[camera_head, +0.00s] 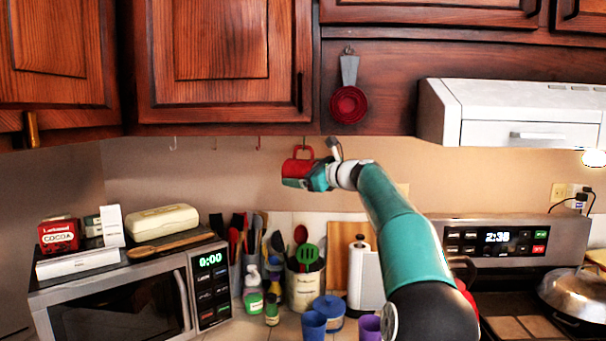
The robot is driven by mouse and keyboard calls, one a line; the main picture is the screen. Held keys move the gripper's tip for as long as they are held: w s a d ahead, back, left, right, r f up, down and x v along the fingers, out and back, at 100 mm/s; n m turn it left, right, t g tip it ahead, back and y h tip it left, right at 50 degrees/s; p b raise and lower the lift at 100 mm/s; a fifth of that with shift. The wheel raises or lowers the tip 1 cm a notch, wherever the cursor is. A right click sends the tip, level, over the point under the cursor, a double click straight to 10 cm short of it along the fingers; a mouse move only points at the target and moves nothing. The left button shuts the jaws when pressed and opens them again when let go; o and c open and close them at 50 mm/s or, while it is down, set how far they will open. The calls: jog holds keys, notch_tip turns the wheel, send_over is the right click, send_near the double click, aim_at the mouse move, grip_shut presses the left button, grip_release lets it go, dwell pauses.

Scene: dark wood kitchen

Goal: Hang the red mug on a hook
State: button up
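The red mug (296,168) is up below the cabinet's lower edge, with its handle (304,149) pointing up. My gripper (300,182) is at the mug's lower right side, with teal fingers against it. It looks shut on the mug, though the mug hides part of the fingers. Small hooks hang under the cabinet: a left one (173,144), a second (214,143) and a third (258,143). Another hook (304,140) shows just above the mug's handle. I cannot tell whether the handle is around that hook or only below it.
Red measuring cups (348,104) hang on the cabinet panel at the right of the mug. A white range hood (520,112) juts out further right. Below are a microwave (120,300), a utensil crock (305,287) and a blue cup (313,326).

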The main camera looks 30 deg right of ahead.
jog(key=shift+o, duration=0.2)
jog(key=v, duration=1.3)
jog(key=shift+s, duration=0.35)
jog(key=shift+s+d, duration=0.1)
jog(key=shift+d, duration=0.05)
